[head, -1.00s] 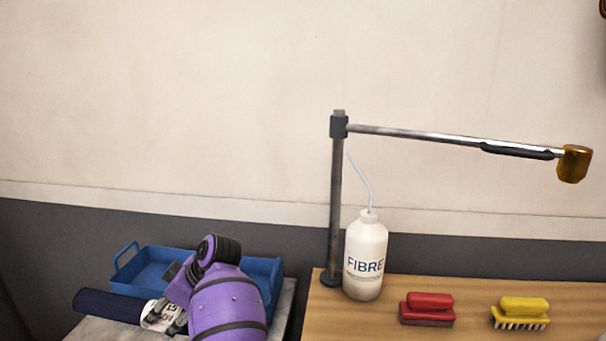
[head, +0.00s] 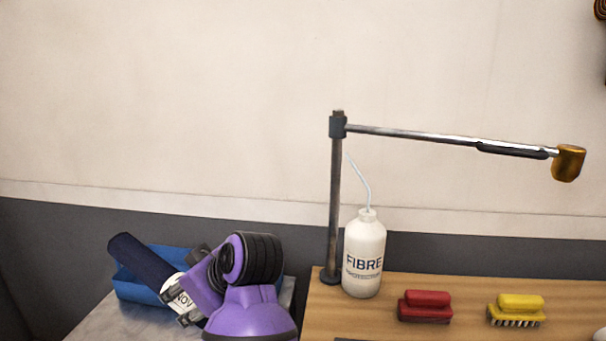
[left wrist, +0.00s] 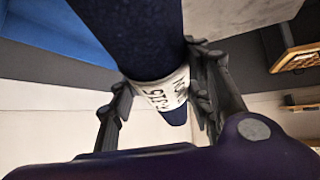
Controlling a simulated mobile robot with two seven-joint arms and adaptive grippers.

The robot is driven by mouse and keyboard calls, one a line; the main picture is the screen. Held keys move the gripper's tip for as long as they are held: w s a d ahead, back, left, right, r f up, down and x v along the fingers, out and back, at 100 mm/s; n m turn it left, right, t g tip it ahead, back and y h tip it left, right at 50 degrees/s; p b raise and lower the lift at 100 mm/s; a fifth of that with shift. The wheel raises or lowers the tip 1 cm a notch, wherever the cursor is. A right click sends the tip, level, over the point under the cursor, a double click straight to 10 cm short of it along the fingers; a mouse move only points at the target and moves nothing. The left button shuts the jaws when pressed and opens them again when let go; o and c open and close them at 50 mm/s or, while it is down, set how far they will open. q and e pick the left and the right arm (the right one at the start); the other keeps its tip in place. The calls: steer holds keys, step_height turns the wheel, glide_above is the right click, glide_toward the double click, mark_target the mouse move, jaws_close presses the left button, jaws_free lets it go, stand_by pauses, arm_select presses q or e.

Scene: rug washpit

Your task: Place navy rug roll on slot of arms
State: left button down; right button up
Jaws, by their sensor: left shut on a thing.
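The navy rug roll (head: 140,257) is a dark blue cylinder with a white lettered band. It is tilted, its far end raised up and to the left, in front of the blue tray. My left gripper (head: 180,302) is shut on it around the white band. In the left wrist view the roll (left wrist: 135,35) runs between the two fingers of my left gripper (left wrist: 160,92). The roll's lower end is partly hidden by my gripper in the head view. No slotted arms can be made out clearly. My right gripper is not in view.
A blue tray (head: 133,288) sits on a grey slab (head: 95,328). On the wooden bench (head: 465,293) stand a white FIBRE bottle (head: 364,250), a metal post (head: 335,200) with a long side arm, a red brush (head: 425,307) and a yellow brush (head: 516,310).

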arm_select(q)
steer(key=s+d+m, duration=0.1)
steer(key=s+d, duration=0.1)
steer(key=d, duration=0.1)
steer(key=s+d+m+t+h, duration=0.1)
steer(key=s+d, duration=0.2)
steer(key=d, duration=0.1)
steer(key=s+d+m+t+h, duration=0.1)
steer(key=s+d+m, duration=0.1)
steer(key=s+d, duration=0.1)
steer(key=shift+s+d+r, duration=0.15)
steer(key=shift+d+r, duration=0.1)
steer(key=shift+r, duration=0.1)
steer(key=s+d+f+m+t+h, duration=0.1)
steer(key=s+d+f, duration=0.1)
steer(key=s, duration=0.3)
steer(key=shift+d+f, duration=0.35)
steer(key=shift+d, duration=0.55)
